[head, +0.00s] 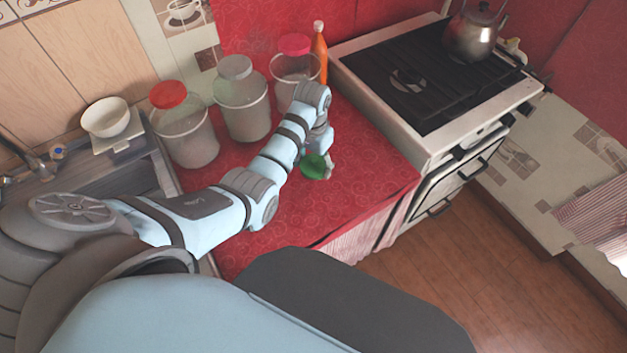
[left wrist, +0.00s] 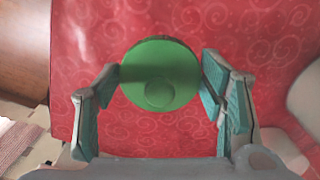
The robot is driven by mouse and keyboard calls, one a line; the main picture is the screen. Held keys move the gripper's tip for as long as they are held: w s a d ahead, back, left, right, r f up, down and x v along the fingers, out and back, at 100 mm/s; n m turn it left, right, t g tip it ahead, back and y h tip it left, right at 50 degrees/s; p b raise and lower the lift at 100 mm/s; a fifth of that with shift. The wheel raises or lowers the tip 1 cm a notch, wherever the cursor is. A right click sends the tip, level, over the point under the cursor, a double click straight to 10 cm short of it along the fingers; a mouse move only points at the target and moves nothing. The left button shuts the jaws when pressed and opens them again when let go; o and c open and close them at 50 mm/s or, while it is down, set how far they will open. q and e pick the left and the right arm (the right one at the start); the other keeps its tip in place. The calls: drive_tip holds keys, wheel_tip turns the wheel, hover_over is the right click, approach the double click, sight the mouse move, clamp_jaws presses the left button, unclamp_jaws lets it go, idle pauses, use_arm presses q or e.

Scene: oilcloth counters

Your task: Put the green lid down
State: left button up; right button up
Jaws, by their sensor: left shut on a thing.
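The green lid (head: 313,167) is round with a small knob on top. It is at the end of my left arm, over the red oilcloth counter (head: 365,150). My left gripper (head: 322,160) is shut on the lid. In the left wrist view the lid (left wrist: 160,70) lies between the two fingertips, with its knob facing the camera. I cannot tell whether the lid touches the cloth or is slightly above it. My right gripper is not in view.
A stove (head: 425,75) with a kettle (head: 472,35) is at right. The counter's front right is clear.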

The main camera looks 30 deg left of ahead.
sight(313, 182)
use_arm(q)
wheel_tip(313, 182, down, 6)
drive_tip(key=shift+s+r+b, duration=0.1)
drive_tip(key=shift+s+b, duration=0.05)
drive_tip(key=shift+b, duration=0.75)
drive_tip(key=o, duration=0.8)
drive_tip(key=shift+o, duration=0.2)
